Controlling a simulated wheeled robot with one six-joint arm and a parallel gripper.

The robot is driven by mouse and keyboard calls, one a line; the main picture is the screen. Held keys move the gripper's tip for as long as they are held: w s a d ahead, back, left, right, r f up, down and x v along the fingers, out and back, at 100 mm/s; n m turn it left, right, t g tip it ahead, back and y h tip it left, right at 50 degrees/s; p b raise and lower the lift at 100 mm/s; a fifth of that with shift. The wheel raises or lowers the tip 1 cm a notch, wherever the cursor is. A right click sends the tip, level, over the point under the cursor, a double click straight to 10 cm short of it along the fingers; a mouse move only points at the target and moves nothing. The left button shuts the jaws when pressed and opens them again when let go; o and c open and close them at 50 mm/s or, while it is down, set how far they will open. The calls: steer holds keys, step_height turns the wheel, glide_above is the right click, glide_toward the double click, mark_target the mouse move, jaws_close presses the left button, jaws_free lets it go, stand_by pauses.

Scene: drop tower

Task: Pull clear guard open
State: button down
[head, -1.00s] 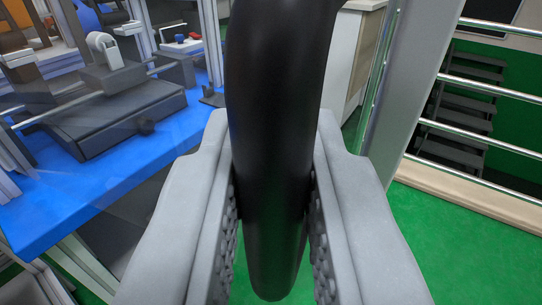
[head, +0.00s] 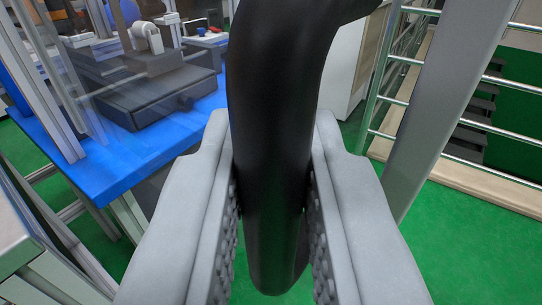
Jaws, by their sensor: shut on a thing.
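My gripper (head: 270,215) is shut on a thick black handle (head: 275,110), with one grey jaw on each side of it. The handle runs upright through the middle of the view and bends right at the top. A grey metal frame post (head: 450,110) of the clear guard slants down on the right, apart from the jaws. The guard's clear pane is hard to make out. The handle's fixing to the frame is out of view.
A blue-topped bench (head: 130,150) with a dark grey machine (head: 150,95) stands at the left, behind metal uprights. A pale cabinet (head: 350,60) stands behind the handle. Metal railings (head: 400,100) and dark steps are at the right.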

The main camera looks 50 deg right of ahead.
steer(key=c, duration=1.4)
jaws_free()
steer(key=shift+c, duration=0.2)
steer(key=v, duration=1.7)
steer(key=shift+s+a, duration=0.2)
